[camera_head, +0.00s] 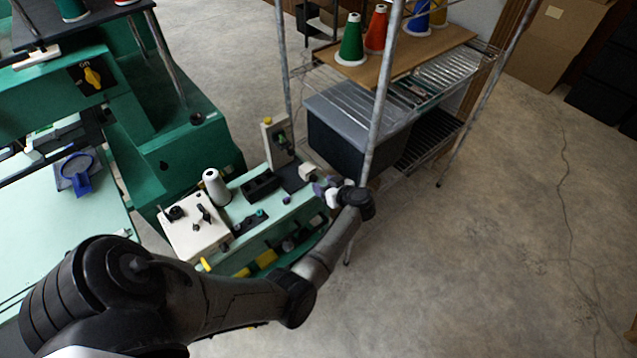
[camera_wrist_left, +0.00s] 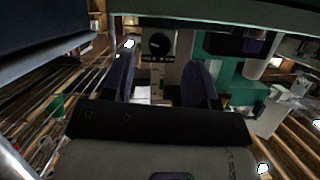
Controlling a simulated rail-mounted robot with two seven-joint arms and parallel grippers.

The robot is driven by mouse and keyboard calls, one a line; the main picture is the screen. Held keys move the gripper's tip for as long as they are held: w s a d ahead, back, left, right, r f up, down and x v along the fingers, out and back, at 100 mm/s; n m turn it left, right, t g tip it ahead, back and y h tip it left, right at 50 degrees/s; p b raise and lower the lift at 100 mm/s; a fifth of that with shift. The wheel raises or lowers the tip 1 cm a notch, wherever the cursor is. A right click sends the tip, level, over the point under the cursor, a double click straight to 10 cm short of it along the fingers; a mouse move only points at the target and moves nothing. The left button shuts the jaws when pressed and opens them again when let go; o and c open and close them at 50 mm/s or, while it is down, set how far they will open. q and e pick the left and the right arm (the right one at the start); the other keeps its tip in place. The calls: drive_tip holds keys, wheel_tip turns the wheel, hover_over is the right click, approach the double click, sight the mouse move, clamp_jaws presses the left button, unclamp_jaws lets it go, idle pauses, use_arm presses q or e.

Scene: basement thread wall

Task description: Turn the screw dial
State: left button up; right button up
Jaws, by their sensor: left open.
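A dark round dial (camera_wrist_left: 158,43) sits on a pale upright panel in the left wrist view. It shows between and beyond the fingertips, with dark marks below it. I cannot make out the dial's face in the head view. My left gripper (camera_head: 325,192) is at the right end of the small green machine, its jaws toward the machine. In the wrist view my left gripper (camera_wrist_left: 160,78) is open, with its two purple-grey fingers apart and nothing between them. The fingers look short of the dial, not touching it. My right gripper is not in view.
The small green machine (camera_head: 266,212) carries a white thread cone (camera_head: 215,187) and an upright beige plate (camera_head: 277,141). A wire shelf with a grey-lidded bin (camera_head: 350,118) stands close behind my gripper. A yellow knob (camera_head: 92,78) is on the larger green machine. Floor at right is clear.

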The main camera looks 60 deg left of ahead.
sight(316, 180)
use_arm(q)
drive_tip(key=shift+x, duration=1.7)
drive_tip(key=shift+c, duration=0.4)
drive_tip(key=c, duration=0.8)
drive_tip(key=n+p, duration=0.1)
drive_tip(key=t+p, duration=0.1)
drive_tip(key=shift+s+d+r+n+p, duration=0.1)
drive_tip(key=shift+r+n+p, duration=0.15)
drive_tip(key=shift+n+p, duration=0.15)
drive_tip(key=shift+c, duration=0.2)
drive_tip(key=shift+f+n+t+p, duration=0.15)
drive_tip(key=shift+n+t+p, duration=0.25)
drive_tip(key=shift+n+t, duration=0.2)
drive_tip(key=shift+f+n, duration=0.1)
drive_tip(key=shift+n, duration=0.3)
drive_tip(key=o, duration=0.9)
